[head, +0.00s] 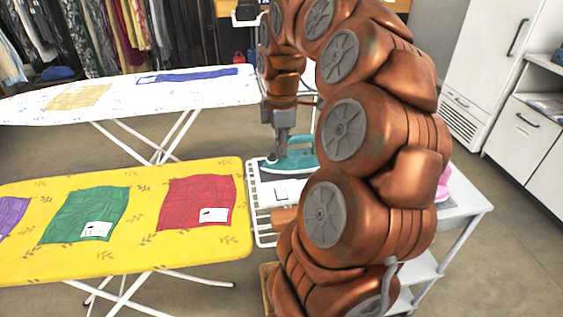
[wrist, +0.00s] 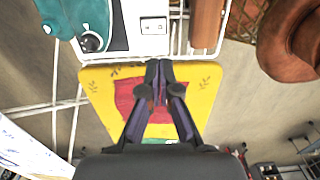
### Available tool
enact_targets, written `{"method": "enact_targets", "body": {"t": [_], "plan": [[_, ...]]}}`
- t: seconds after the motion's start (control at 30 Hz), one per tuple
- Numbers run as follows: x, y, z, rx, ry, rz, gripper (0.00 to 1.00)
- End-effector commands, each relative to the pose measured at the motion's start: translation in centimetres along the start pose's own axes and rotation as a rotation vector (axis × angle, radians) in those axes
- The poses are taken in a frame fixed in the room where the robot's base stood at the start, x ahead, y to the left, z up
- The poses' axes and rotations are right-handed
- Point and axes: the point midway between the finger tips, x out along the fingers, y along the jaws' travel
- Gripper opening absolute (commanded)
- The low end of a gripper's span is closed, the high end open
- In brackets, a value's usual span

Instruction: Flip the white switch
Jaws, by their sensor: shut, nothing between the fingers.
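A small white switch plate (wrist: 153,26) sits on a white panel in the wrist view, to the right of a teal iron (wrist: 75,18). In the head view the panel (head: 280,192) lies in front of the teal iron (head: 296,157), on a white wire-edged stand. My gripper (wrist: 160,66) is shut and empty, its tips just below the switch in the wrist picture and apart from it. In the head view my gripper (head: 283,143) points down by the iron, its tips hard to make out. The switch's exact position cannot be told.
A yellow ironing board (head: 150,255) with green (head: 85,212) and red (head: 197,200) cloths stands to the left. A white ironing board (head: 120,107) stands behind it. A brown roll (wrist: 207,22) lies right of the panel. My arm hides part of the stand.

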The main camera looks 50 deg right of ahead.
Motion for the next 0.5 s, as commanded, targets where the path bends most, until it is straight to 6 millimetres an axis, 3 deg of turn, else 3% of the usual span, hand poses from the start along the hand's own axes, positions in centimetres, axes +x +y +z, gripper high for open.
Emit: {"method": "enact_targets", "body": {"t": [0.5], "plan": [[7.7,-0.1,0.0,0.002,0.000,-0.005,0.00]]}}
